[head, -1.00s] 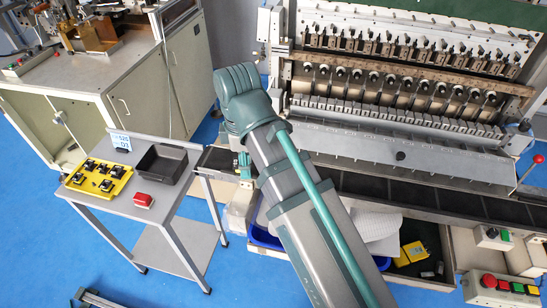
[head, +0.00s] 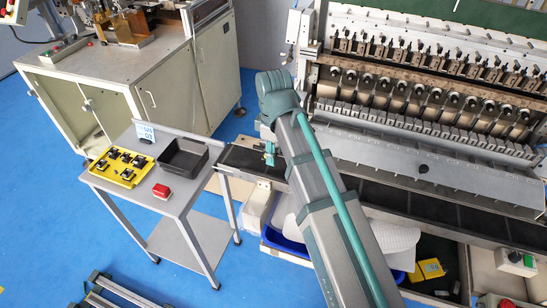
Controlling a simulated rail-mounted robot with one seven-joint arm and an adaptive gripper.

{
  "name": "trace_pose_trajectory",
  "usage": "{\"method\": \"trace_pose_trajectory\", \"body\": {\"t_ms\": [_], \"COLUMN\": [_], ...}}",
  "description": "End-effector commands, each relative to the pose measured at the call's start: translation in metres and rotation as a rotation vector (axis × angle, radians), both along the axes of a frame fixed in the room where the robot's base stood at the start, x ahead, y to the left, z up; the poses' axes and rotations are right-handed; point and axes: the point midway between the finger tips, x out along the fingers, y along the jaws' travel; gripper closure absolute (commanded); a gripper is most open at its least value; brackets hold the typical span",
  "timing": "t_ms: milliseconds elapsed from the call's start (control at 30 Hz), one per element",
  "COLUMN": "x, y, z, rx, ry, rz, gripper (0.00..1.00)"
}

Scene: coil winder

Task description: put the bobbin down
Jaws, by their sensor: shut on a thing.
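My arm (head: 325,205) crosses the middle of the head view, its bend at the top in front of the winding machine. My gripper is not seen; my arm probably hides it. I cannot make out a bobbin in a grip. A small teal part (head: 269,153) shows at the left end of the dark conveyor (head: 395,190), just left of my arm; I cannot tell what it belongs to. On the grey cart (head: 150,195), a yellow tray (head: 104,178) holds several small black pieces, too small to identify surely as bobbins.
A black open bin (head: 184,158), a red box (head: 161,191) and a small display sign (head: 145,132) are on the cart. The winding machine (head: 430,95) stands behind the conveyor. A cream cabinet (head: 165,85) stands back left. A metal frame (head: 115,290) lies low at the front. Blue floor (head: 50,235) is clear at left.

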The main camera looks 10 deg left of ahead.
Motion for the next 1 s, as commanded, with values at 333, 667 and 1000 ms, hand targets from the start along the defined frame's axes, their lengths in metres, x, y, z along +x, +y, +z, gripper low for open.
{"method": "trace_pose_trajectory", "body": {"t_ms": [333, 667, 1000], "x": [0.025, 0.030, 0.030], "y": [0.007, 0.007, 0.008], "z": [-0.031, -0.056, -0.068], "rx": [0.000, -0.001, 0.001], "ry": [0.000, 0.001, -0.001], "rz": [0.000, 0.000, 0.000], "gripper": [0.92, 0.92, 0.92]}}
